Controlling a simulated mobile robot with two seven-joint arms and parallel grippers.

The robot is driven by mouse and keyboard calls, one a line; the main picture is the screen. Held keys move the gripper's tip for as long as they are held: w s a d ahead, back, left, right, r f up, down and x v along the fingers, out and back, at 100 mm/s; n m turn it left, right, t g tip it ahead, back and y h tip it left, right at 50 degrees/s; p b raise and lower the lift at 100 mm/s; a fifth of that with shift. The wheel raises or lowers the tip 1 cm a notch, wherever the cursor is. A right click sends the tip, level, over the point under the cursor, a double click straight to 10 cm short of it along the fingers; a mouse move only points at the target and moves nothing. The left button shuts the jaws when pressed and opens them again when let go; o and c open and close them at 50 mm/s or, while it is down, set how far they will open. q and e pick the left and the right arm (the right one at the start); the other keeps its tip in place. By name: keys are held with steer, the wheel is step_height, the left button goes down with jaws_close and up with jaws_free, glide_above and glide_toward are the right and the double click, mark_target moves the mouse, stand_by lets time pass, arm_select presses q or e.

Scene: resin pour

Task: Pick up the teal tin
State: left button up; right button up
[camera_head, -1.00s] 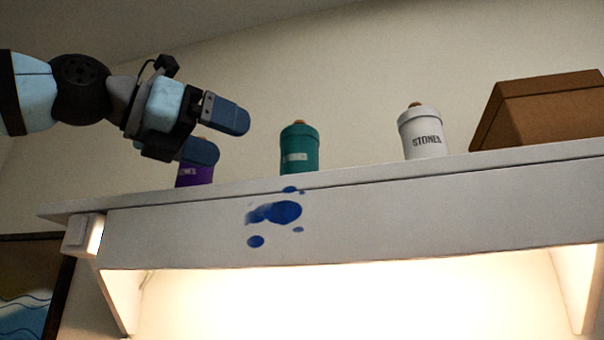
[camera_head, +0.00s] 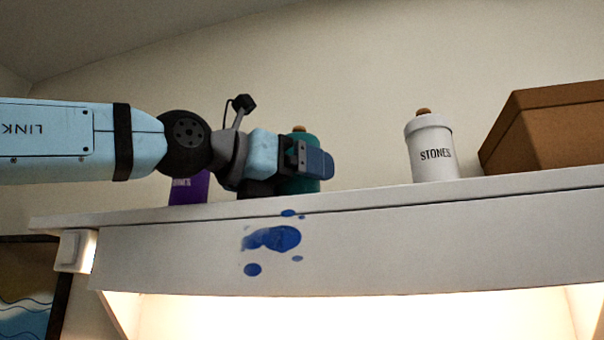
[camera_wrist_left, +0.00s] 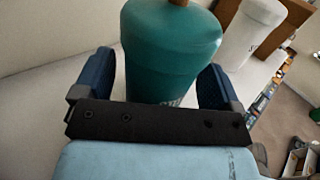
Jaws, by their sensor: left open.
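The teal tin (camera_head: 304,186) stands on the shelf in the head view, mostly hidden behind my left gripper (camera_head: 318,164). Its knob and part of its top and lower edge show. In the left wrist view the teal tin (camera_wrist_left: 168,50) stands upright between the two blue fingers of my left gripper (camera_wrist_left: 160,82). The fingers are apart, one on each side of the tin. The gripper is open, and I cannot tell whether a finger touches the tin. My right gripper is not in view.
A purple tin (camera_head: 188,189) stands left of the teal tin, partly behind my arm. A white tin marked STONES (camera_head: 433,152) and a brown box (camera_head: 555,132) stand to the right on the white shelf (camera_head: 400,200). Blue stains mark the shelf front.

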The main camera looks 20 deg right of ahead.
arm_select(q)
steer(key=shift+a, duration=0.3)
steer(key=shift+c, duration=0.7)
steer(key=shift+a, duration=0.1)
steer(key=c, duration=0.4)
steer(key=shift+d, duration=0.2)
steer(key=c, duration=0.5)
